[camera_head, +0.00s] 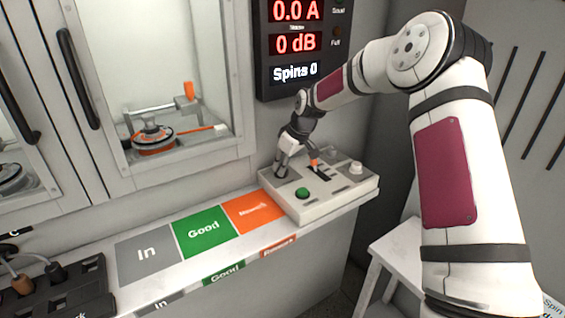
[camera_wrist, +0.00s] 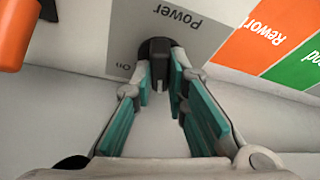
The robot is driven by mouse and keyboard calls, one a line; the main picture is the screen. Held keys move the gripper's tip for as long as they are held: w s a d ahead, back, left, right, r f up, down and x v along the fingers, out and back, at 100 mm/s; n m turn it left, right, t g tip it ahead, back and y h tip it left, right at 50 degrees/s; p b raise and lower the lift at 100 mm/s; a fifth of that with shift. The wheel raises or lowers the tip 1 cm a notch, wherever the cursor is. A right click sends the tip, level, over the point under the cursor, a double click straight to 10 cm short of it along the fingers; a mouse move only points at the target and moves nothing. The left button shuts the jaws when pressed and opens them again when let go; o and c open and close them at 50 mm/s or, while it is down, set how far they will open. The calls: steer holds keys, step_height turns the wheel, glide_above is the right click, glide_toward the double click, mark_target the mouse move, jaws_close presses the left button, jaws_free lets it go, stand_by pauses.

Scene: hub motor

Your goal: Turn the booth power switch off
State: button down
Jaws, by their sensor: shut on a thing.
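The control box (camera_head: 335,190) sits on the right end of the counter. The booth power switch is a small black knob (camera_wrist: 157,47) on a grey plate marked "Power" and "On" in the wrist view. My gripper (camera_wrist: 162,80) has its teal-padded fingers closed in on both sides of this black knob. In the head view my gripper (camera_head: 281,172) reaches down to the left back part of the box, and its fingers hide the switch there.
An orange-handled lever (camera_head: 314,163), a green button (camera_head: 302,193) and a white knob (camera_head: 356,167) stand on the same box. Grey "In" (camera_head: 147,262), green "Good" (camera_head: 203,232) and orange "Rework" (camera_head: 252,212) zones lie to the left. A display (camera_head: 296,42) hangs above.

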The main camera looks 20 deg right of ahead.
steer(key=n+g+y, duration=0.1)
steer(key=n, duration=0.4)
steer(key=shift+w, duration=0.15)
steer(key=shift+f+g, duration=0.1)
steer(key=shift+g, duration=0.2)
stand_by(0.3)
steer(key=c, duration=1.6)
jaws_free()
steer(key=v, duration=1.2)
steer(key=shift+d, duration=0.15)
